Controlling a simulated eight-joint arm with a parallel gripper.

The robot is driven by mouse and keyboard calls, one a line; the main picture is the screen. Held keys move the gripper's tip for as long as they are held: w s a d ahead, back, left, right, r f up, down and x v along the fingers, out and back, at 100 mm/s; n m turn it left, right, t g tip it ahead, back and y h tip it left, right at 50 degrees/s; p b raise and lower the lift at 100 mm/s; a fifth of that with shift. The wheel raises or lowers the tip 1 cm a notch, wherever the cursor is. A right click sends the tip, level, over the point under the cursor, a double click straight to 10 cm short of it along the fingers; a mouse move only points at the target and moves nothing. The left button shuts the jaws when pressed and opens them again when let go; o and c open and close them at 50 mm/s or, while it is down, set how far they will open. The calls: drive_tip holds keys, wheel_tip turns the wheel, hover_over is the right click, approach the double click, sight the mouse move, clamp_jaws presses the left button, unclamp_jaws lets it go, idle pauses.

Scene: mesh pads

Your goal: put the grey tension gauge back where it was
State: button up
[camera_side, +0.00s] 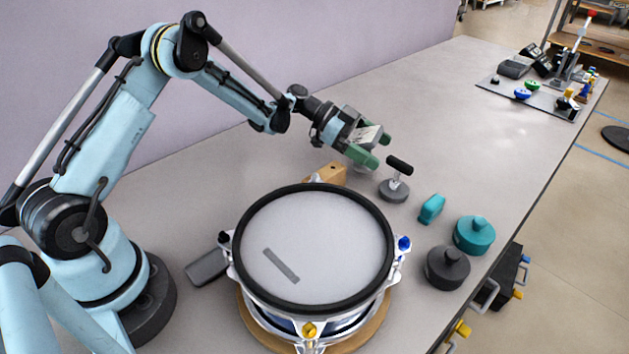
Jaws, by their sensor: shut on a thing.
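My gripper (379,150) has green fingers and is above the grey table behind the drum. It is shut on a pale grey thing (369,134), which I take to be the grey tension gauge. It shows between the fingers and a little below the near one; the rest is hidden. A small grey disc with a stem and black crossbar (395,188) stands just right of and below the fingertips. I cannot tell whether the held gauge touches anything.
A drum (318,236) with a pale mesh head fills the front middle. A wooden block (329,173) is behind it. A teal block (431,209), teal knobbed disc (474,235) and dark grey knobbed disc (447,267) stand to its right. The table's far middle is clear.

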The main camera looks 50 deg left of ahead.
drive_tip(key=shift+f, duration=0.9)
drive_tip(key=shift+f, duration=0.15)
drive_tip(key=o, duration=1.2)
drive_tip(key=shift+a+r, duration=0.15)
drive_tip(key=shift+r, duration=0.05)
drive_tip(key=v, duration=1.1)
drive_tip(key=shift+a+r, duration=0.25)
drive_tip(key=shift+a, duration=0.05)
drive_tip(key=shift+s+d, duration=0.1)
